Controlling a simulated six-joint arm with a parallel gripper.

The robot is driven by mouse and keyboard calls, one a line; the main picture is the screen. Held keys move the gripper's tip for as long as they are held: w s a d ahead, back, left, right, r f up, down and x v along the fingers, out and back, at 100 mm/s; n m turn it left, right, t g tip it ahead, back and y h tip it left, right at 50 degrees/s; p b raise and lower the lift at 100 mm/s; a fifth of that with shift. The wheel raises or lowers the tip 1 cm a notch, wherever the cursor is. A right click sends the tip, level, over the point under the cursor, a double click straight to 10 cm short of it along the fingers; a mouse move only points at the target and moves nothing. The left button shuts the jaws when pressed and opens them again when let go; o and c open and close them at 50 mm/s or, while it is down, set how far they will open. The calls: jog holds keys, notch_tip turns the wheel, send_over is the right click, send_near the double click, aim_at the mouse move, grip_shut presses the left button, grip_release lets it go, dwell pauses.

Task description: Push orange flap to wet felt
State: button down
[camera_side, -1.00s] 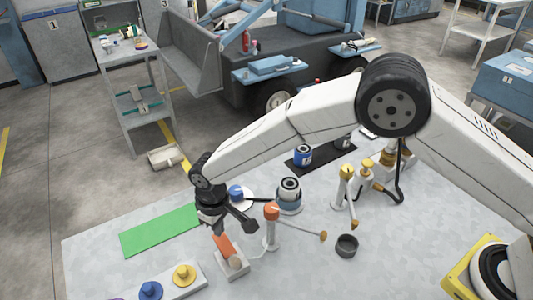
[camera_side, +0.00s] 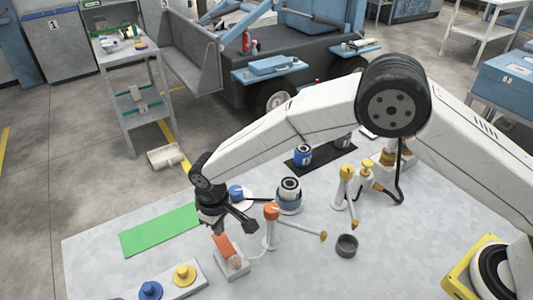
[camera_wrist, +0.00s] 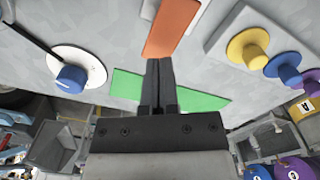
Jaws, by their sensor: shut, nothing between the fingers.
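The orange flap (camera_side: 223,245) stands tilted on a small light-grey block (camera_side: 236,270) near the front of the table. A round tan pad, which may be the felt, shows small on the block (camera_side: 235,261) beside the flap's lower end. My gripper (camera_side: 218,230) is shut and empty, pointing down at the flap's upper end. In the wrist view, the closed fingertips (camera_wrist: 159,62) meet the near end of the orange flap (camera_wrist: 172,28). They look to be touching it or very close. The pad is not visible in the wrist view, and I cannot tell whether the flap touches it.
An orange-topped post (camera_side: 272,212) with a side arm stands just right of the block. Yellow (camera_side: 184,274) and blue (camera_side: 150,290) knobs sit on a bar to the front left. A green mat (camera_side: 160,231) lies to the left. A dark cup (camera_side: 346,246) stands farther right.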

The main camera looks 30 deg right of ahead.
aim_at(221, 238)
jog(key=shift+f, duration=0.4)
jog(key=shift+f, duration=0.4)
jog(key=shift+f, duration=0.35)
jog(key=shift+f, duration=0.5)
jog(key=shift+r, duration=3.75)
jog(key=shift+d, duration=0.1)
